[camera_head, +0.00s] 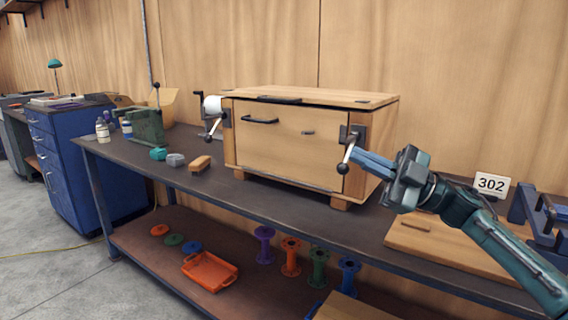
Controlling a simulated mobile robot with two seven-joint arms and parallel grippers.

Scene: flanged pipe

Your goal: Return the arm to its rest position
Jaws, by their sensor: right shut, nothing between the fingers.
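My right arm comes in from the lower right. Its gripper (358,158) has its blue fingers closed together, pointing left at the right end of a wooden chest (285,148). The fingertips are close to a metal crank with a ball handle (343,168) on the chest's front right corner. I cannot tell whether they touch it. The chest stands on the dark workbench with its lid down. A second crank (213,127) is at its left end. My left gripper is not in view.
On the workbench (300,205) are small blocks (200,163), a green machine (147,125), a wooden board (440,245) and a "302" sign (491,184). A blue cabinet (75,160) stands left.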

